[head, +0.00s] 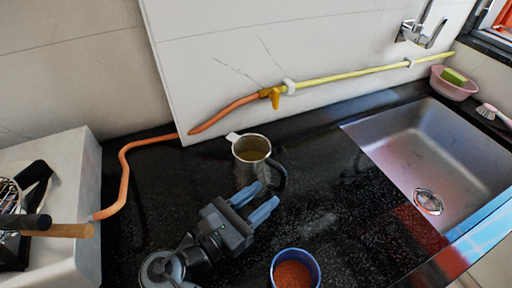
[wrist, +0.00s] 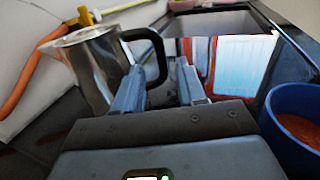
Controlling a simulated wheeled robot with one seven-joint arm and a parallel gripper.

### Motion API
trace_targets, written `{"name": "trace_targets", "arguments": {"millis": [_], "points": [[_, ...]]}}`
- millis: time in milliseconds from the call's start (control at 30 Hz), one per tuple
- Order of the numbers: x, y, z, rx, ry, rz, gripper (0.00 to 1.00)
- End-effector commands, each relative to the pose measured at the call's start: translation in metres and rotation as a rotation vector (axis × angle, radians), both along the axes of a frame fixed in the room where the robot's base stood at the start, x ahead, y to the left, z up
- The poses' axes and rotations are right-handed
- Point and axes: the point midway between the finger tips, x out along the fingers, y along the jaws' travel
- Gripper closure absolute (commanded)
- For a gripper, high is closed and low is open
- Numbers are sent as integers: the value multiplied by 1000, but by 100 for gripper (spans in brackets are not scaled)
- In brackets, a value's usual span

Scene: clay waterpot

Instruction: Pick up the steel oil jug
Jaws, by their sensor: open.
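The steel oil jug (head: 250,149) stands upright on the black counter, with its spout to the left and its black handle (head: 279,178) toward my gripper. In the wrist view the jug's shiny body (wrist: 95,65) is at the left. Its black handle (wrist: 157,52) appears between my two fingers in that picture. My gripper (head: 268,194) is open and empty, with its blue-grey fingers close to the handle. I cannot tell how far the fingertips reach around the handle, and no contact is visible.
A blue cup with reddish contents (head: 295,270) stands right of my gripper. A steel sink (head: 400,150) is at the right, with a pink bowl (head: 452,85) behind it. An orange hose (head: 125,175) runs at the left beside a white block (head: 60,180). The wall is behind the jug.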

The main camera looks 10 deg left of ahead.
Motion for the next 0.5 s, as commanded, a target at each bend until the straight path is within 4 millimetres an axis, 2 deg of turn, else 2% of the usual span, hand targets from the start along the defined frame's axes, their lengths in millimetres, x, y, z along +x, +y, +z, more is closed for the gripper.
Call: {"name": "trace_targets", "arguments": {"millis": [333,500], "points": [[27,-17,0,-1,0,0,60],[49,-29,-3,0,0,-2,60]]}}
